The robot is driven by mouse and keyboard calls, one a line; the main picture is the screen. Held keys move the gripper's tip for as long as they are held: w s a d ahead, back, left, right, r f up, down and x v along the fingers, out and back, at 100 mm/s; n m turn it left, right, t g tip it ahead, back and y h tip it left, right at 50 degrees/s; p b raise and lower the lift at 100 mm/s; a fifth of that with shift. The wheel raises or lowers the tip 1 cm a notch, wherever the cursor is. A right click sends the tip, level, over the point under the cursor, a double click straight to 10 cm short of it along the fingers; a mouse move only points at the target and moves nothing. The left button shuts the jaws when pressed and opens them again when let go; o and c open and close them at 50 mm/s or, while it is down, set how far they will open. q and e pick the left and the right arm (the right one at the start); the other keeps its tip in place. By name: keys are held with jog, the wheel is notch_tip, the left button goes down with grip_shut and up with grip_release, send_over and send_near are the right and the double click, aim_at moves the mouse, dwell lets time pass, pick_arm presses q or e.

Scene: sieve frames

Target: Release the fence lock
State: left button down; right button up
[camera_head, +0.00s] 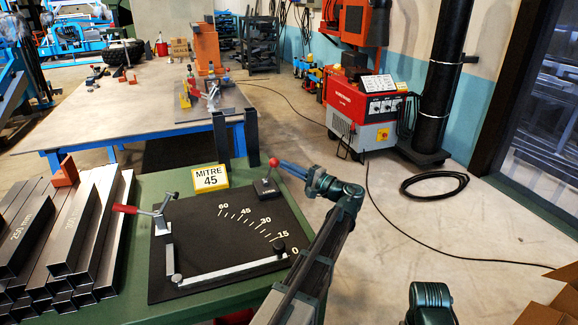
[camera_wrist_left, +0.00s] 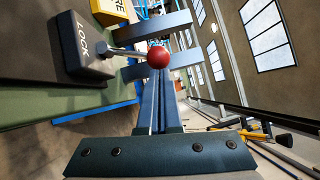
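The lock is a dark block (camera_wrist_left: 90,46) marked LOCK, with a thin metal lever ending in a red ball (camera_wrist_left: 159,57). In the head view, the lock block (camera_head: 266,187) sits at the back right corner of the black mitre plate (camera_head: 205,235). My left gripper (camera_head: 284,166) comes in from the right, its blue fingers at the red ball. In the left wrist view, the ball lies in line with the fingertips. Whether the fingers close on it is unclear. The pale fence bar (camera_head: 230,271) lies across the plate near the 0 mark. My right gripper is out of view.
A red-handled clamp (camera_head: 135,210) stands at the plate's left. A yellow MITRE 45 sign (camera_head: 210,178) and two dark posts (camera_head: 221,140) stand behind the plate. Steel tubes (camera_head: 75,240) are stacked on the left. Open floor lies to the right of the green table.

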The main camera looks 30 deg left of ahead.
pick_arm(q)
jog(key=shift+s+a+r+n+t+h+p, duration=0.15)
jog(key=shift+s+a+r+n+h+p, duration=0.35)
jog(key=shift+s+a+n+h+p, duration=1.1)
jog(key=shift+s+d+r+n+t+h+p, duration=0.2)
jog(key=shift+r+n+p, duration=0.5)
jog(key=shift+p, duration=1.95)
jog(key=shift+s+a+r+n+t+h+p, duration=0.1)
jog(key=shift+s+a+r+n+h+p, duration=0.25)
jog(key=shift+s+a+n+h+p, duration=1.35)
jog(key=shift+w+d+m+y+p, duration=0.3)
jog(key=shift+w+d+y+p, duration=0.15)
jog(key=shift+w+d+y, duration=0.3)
